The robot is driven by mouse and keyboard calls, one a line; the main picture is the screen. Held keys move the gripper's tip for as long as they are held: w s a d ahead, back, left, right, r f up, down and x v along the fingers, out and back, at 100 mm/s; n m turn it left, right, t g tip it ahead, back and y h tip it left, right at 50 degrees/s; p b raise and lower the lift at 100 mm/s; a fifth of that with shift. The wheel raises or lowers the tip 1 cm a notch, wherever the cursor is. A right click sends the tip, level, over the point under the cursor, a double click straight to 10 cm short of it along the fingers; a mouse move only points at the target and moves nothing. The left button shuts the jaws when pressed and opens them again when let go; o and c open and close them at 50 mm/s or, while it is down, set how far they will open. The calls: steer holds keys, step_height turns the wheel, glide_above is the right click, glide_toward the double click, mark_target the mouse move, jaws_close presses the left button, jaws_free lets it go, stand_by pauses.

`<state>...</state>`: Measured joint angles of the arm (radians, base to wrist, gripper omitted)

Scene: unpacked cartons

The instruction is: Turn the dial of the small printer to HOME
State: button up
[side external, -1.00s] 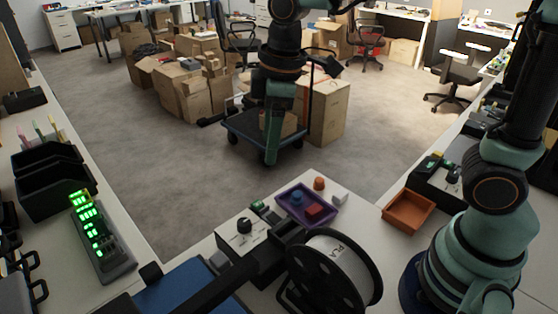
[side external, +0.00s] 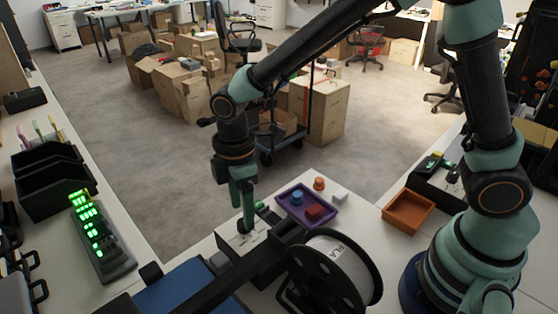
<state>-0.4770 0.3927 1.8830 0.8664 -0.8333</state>
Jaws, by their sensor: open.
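The small printer stands at the front edge of the white table, with a blue bed (side external: 185,290), a dark frame arm and a white control box (side external: 232,243). The box's black dial shows only in part, at the foot of my gripper. My gripper (side external: 244,222) points straight down over the control box, its fingertips at the dial. It is open. The fingers cover most of the dial, so its pointer and the HOME mark cannot be read. I cannot tell whether the fingers touch the dial.
A filament spool (side external: 335,275) stands right of the control box. Behind it a purple tray (side external: 325,197) holds a blue and a red piece; an orange piece (side external: 319,183) and a white block (side external: 340,196) lie beside it. An orange tray (side external: 408,210) is further right.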

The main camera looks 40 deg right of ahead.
steer(key=shift+f, duration=1.6)
jaws_close()
